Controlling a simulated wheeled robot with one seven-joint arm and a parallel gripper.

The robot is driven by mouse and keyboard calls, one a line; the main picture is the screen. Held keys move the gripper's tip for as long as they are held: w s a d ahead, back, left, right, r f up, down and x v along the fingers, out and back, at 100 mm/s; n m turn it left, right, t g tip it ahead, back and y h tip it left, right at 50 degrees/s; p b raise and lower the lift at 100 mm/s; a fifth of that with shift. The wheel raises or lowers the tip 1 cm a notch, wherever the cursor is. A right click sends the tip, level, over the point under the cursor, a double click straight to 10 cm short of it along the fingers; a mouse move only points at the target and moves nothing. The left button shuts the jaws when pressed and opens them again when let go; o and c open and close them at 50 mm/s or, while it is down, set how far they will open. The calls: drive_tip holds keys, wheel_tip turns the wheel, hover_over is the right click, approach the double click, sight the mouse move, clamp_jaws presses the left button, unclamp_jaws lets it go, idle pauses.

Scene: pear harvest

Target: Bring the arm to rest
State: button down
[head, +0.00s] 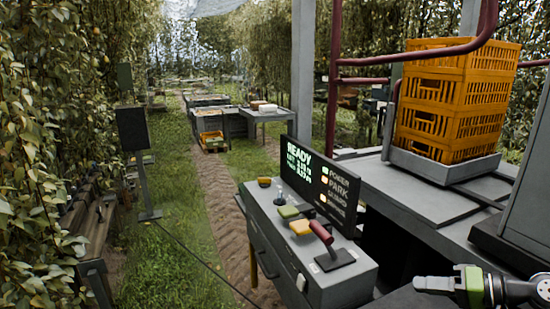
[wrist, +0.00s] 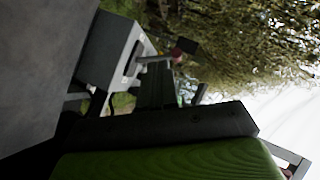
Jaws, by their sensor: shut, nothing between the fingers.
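My gripper (head: 420,284) shows at the lower right edge of the head view, pointing left, with a pale finger part and a green and dark body behind it. It is shut and empty, apart from the control console and the crates. The grey control console (head: 285,245) stands to its left, with a red-handled lever (head: 321,233) and yellow and green knobs. Its dark screen (head: 320,185) reads READY, with a list including POWER and PARK. In the tilted wrist view the console (wrist: 105,45) appears at upper left; a dark bar and green surface fill the bottom.
Orange crates (head: 458,100) are stacked on a grey tray (head: 440,163) at the right, behind a dark red rail (head: 420,52). A post with a dark box (head: 132,128) stands at left. Tables (head: 262,115) stand farther back. Leafy trees line both sides of a grassy track.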

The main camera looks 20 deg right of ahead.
drive_tip(key=w+a+f+n+g+h, duration=0.1)
drive_tip(key=w+a+n+g+h, duration=0.2)
drive_tip(key=a, duration=0.8)
drive_tip(key=w+a+f+g, duration=0.1)
drive_tip(key=w+a+g, duration=0.35)
drive_tip(key=a, duration=0.65)
drive_tip(key=s+a+r+n+h, duration=0.25)
drive_tip(key=s+a+h, duration=0.25)
drive_tip(key=s+a, duration=0.35)
drive_tip(key=s+a+r+t, duration=0.1)
drive_tip(key=s+t, duration=0.1)
drive_tip(key=s, duration=0.8)
drive_tip(key=shift+s+h, duration=0.2)
drive_tip(key=shift+h, duration=0.1)
drive_tip(key=c, duration=1.8)
unclamp_jaws()
drive_tip(key=shift+r, duration=0.15)
drive_tip(key=shift+c, duration=0.2)
